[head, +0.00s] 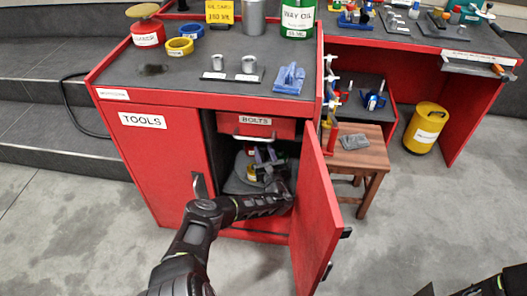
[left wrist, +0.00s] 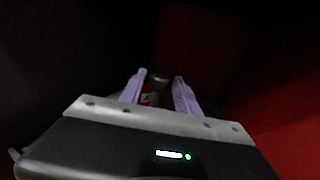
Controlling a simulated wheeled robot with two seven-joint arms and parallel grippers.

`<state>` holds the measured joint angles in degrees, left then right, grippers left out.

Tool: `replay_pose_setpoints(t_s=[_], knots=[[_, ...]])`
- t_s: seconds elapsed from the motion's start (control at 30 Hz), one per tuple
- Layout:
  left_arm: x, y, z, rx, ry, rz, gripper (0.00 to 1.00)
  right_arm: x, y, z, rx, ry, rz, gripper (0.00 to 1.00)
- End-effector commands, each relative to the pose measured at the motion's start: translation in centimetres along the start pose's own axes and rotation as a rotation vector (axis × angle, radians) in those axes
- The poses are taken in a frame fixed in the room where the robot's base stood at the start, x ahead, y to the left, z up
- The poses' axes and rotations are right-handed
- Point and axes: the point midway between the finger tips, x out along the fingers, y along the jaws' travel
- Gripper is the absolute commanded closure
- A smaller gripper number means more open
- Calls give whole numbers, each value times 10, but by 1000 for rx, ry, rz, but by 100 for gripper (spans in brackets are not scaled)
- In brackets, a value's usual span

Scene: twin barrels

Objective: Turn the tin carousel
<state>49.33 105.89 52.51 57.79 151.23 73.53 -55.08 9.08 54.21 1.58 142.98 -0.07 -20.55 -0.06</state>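The tin carousel (head: 236,184) is a dark grey round plate inside the open red cabinet. A yellowish tin (head: 251,172) shows on it, partly hidden by my gripper. My left gripper (head: 264,158) reaches into the cabinet over the carousel. In the left wrist view its lilac fingers (left wrist: 159,80) stand apart. A dark upright piece (left wrist: 158,88) and a small red and white patch show between or beyond them. I cannot tell whether the fingers touch anything. The rest of the carousel is hidden by the arm and shadow.
The open red door (head: 317,215) stands close to the right of my left arm. The BOLTS drawer (head: 254,127) is just above the gripper. A wooden stool (head: 360,160) stands right of the door. The front floor is clear.

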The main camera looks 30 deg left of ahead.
Motion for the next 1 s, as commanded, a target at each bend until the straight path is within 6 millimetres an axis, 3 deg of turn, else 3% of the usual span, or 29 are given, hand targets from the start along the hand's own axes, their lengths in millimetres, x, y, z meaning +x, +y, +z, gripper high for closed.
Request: replay_pose_setpoints(t_s=[0.1, 0.47, 0.8, 1.0], knots=[[0, 0, 0, 0, -1, 0, 51, 0, 0, 0, 0, 0, 0, 64], [-4, 0, 1, 0, 0, 0, 51, -3, -1, 0, 0, 0, 0, 64], [-55, 0, 3, -1, 4, 0, 51, -25, -10, 0, -2, 0, 0, 64], [-74, 1, 1, -1, 4, 1, 51, -38, -14, 0, -3, 0, 0, 64]])
